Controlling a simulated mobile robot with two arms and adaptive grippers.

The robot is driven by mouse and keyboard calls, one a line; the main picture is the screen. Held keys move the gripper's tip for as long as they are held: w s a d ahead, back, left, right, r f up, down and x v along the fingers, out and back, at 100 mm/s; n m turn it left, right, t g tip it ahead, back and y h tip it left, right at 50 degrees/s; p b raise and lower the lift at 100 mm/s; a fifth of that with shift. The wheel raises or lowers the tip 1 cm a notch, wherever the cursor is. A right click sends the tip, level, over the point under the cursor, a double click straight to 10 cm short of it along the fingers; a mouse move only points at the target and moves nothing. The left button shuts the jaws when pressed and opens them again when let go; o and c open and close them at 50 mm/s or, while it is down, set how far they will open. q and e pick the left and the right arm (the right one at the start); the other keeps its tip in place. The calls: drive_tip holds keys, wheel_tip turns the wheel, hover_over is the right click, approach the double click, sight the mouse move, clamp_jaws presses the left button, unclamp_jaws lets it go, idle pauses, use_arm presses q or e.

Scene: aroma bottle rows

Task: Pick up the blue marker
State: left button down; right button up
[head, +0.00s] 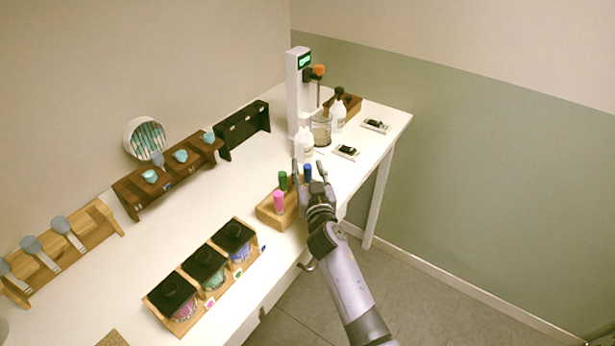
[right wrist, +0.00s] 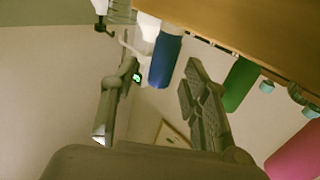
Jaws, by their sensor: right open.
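The blue marker (head: 308,171) stands at the right end of a wooden block holder (head: 268,214), with a green marker (head: 283,180) and a pink marker (head: 279,203) to its left. My right gripper (head: 309,167) is open at the block, with a finger on either side of the blue marker. In the right wrist view the blue marker (right wrist: 165,60) shows upside down between the tips of the open fingers (right wrist: 160,75), with gaps on both sides. The green marker (right wrist: 240,84) and pink marker (right wrist: 296,152) lie beyond the right finger. My left gripper is not in view.
White bottles (head: 305,142) and a glass beaker (head: 321,128) stand behind the block near a white stand device (head: 297,90). Three black-lidded jars (head: 204,264) sit in front left. Wooden racks (head: 165,180) line the wall side. The white table (head: 120,270) has bare room mid-left.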

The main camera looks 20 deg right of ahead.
drive_tip(key=shift+w+d, duration=0.1)
drive_tip(key=shift+w, duration=0.5)
drive_tip(key=shift+c, duration=0.3)
clamp_jaws()
